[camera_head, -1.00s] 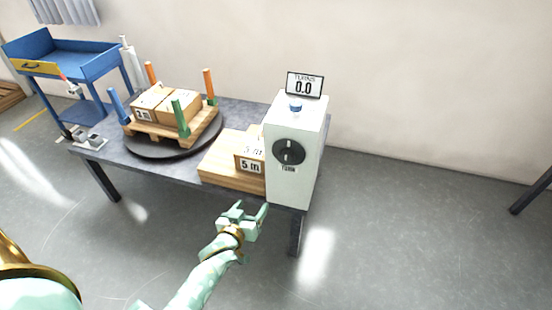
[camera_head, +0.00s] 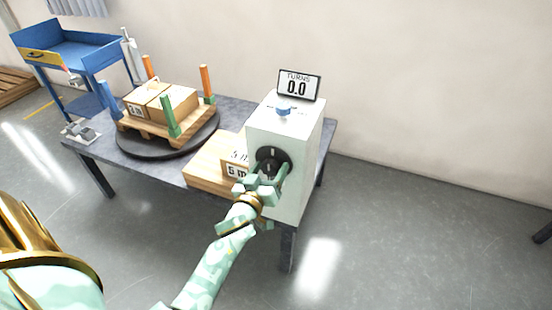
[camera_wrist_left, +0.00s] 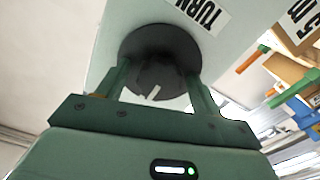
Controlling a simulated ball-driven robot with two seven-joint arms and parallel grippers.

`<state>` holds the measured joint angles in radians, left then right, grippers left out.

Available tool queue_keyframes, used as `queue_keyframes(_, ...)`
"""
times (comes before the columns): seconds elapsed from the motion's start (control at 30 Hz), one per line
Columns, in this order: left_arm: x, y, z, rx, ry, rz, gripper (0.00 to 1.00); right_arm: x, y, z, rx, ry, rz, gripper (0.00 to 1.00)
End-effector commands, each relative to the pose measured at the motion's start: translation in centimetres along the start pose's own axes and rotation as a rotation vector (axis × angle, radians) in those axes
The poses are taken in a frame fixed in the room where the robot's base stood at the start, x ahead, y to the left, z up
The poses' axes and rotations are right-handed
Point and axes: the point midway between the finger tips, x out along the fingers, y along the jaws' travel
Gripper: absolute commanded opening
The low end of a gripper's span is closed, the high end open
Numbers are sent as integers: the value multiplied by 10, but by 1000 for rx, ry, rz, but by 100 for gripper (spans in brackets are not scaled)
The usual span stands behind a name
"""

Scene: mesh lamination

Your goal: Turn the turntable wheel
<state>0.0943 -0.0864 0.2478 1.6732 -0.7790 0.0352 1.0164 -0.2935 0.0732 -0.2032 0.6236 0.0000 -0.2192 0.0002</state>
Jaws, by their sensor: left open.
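The turntable wheel is a black round knob (camera_head: 272,157) with a pale mark, on the front of a white box (camera_head: 287,118). In the left wrist view the knob (camera_wrist_left: 160,55) lies ahead, between and beyond my fingers. My left gripper (camera_head: 267,176) is open in front of the knob, its two fingers at either side of its lower part. I cannot tell whether they touch it. A display (camera_head: 299,85) on top of the box reads TURNS 0.0. A black turntable (camera_head: 168,146) carries a pallet with boxes and coloured posts. My right gripper is not in view.
The white box stands at the right end of a dark table (camera_head: 232,107). Boxes on a wooden block (camera_head: 207,165) sit just left of it. A blue cart (camera_head: 68,62) stands at the far left.

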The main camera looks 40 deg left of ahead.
Motion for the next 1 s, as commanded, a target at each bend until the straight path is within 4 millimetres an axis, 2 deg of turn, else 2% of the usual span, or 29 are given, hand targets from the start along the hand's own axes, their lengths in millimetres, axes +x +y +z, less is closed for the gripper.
queue_keyframes(0.37, 0, 1, 0, 0, 0, -1, 66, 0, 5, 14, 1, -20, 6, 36)
queue_keyframes(0.5, 0, 1, 0, 0, 0, -1, 27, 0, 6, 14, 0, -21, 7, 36)
queue_keyframes(0.53, 0, 1, 0, 0, 0, -1, 21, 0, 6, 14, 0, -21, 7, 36)
queue_keyframes(0.8, 0, 1, 0, 14, 0, -1, 22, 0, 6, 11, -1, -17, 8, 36)
queue_keyframes(1.0, 0, 1, 0, 88, 0, -1, 22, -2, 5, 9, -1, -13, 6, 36)
